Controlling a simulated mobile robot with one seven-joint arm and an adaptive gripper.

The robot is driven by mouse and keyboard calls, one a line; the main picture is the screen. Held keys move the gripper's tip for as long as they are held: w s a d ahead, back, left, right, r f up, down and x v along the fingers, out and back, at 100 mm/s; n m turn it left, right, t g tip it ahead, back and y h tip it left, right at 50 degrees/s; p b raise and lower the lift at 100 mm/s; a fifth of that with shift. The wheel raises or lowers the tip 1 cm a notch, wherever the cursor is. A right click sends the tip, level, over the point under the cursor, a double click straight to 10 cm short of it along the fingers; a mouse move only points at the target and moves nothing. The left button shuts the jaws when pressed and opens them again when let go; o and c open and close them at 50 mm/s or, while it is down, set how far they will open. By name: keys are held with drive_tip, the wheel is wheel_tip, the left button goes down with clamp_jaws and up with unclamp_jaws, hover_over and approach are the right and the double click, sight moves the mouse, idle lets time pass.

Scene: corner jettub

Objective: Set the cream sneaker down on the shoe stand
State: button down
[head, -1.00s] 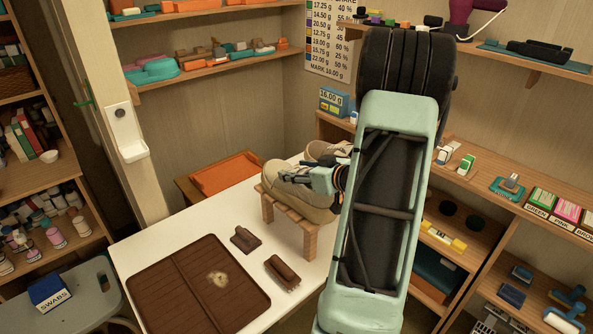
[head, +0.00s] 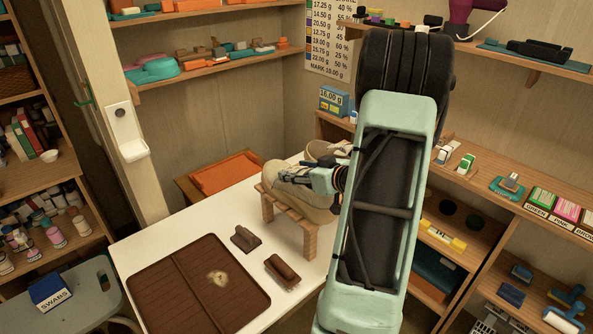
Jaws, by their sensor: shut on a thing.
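The cream sneaker (head: 318,213) is at the shoe stand (head: 289,222), a small slatted wooden bench on the white table. The sneaker's toe points left, and its sole appears to be on or just above the slats; I cannot tell if it bears its full weight there. My gripper (head: 290,178) is shut on the cream sneaker at its upper part. My arm hides the sneaker's right side and the stand's right end. A second beige shoe part (head: 327,150) shows behind my gripper; I cannot tell whether it belongs to the same sneaker.
A brown mat (head: 197,287) with a pale stain lies at the table's front left. Two brown brushes, one smaller (head: 246,239) and one larger (head: 283,271), lie between mat and stand. An orange tray (head: 227,174) is behind the table. Shelves stand at right.

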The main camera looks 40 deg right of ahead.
drive_tip(key=c, duration=0.8)
unclamp_jaws()
drive_tip(key=shift+f, duration=0.1)
drive_tip(key=v, duration=1.2)
drive_tip(key=shift+w, duration=0.15)
